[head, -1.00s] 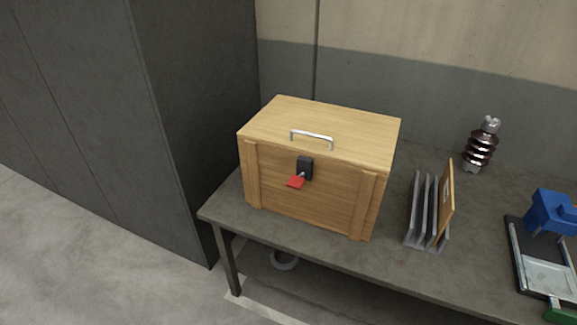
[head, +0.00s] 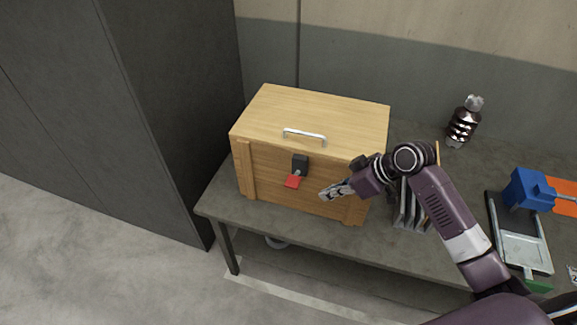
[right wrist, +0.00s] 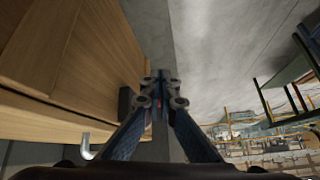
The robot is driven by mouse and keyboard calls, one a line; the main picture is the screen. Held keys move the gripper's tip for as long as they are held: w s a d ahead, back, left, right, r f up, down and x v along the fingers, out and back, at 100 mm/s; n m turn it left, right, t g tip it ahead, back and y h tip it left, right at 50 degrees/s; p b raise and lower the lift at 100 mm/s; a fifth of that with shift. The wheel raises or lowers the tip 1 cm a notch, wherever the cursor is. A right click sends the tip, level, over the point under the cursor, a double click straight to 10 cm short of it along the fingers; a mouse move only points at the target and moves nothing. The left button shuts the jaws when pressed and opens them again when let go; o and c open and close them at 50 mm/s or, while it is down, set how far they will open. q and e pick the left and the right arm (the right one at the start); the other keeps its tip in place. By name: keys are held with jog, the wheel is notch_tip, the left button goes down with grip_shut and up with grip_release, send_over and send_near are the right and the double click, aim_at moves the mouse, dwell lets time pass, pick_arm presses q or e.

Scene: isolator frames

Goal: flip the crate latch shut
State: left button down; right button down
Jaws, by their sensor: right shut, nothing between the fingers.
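The wooden crate (head: 300,120) stands on the grey table with its lid down and a metal handle (head: 304,137) on top. Its latch (head: 299,165) is a dark block on the front, with a red tab (head: 292,181) sticking outward and down from it. My right gripper (head: 326,194) is shut and empty, in front of the crate, to the right of the red tab and apart from it. In the right wrist view the shut fingers (right wrist: 160,78) show in the middle, with the crate (right wrist: 75,50) at the left. My left gripper is not in view.
A file rack (head: 404,212) stands right of the crate, partly behind my right arm. A brown insulator (head: 463,124), a blue device (head: 528,188) and a tray (head: 524,252) are farther right. A dark cabinet (head: 170,110) stands left. The floor in front is free.

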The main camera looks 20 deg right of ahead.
notch_tip(320, 180, up, 13)
jog(key=w+n+y, duration=0.1)
jog(key=w+n, duration=0.1)
jog(key=n, duration=0.1)
jog(key=shift+a+y+p, duration=0.4)
jog(key=shift+p, duration=0.05)
jog(key=p, duration=0.3)
send_over(288, 181)
jog(key=s+d, duration=0.2)
jog(key=d, duration=0.1)
jog(key=f, duration=0.6)
jog(key=shift+a+f, duration=0.2)
notch_tip(288, 181, down, 3)
jog(key=shift+w+a+r+p, duration=0.1)
jog(key=shift+a+p, duration=0.05)
jog(key=shift+p, duration=0.5)
jog(key=shift+f, duration=1)
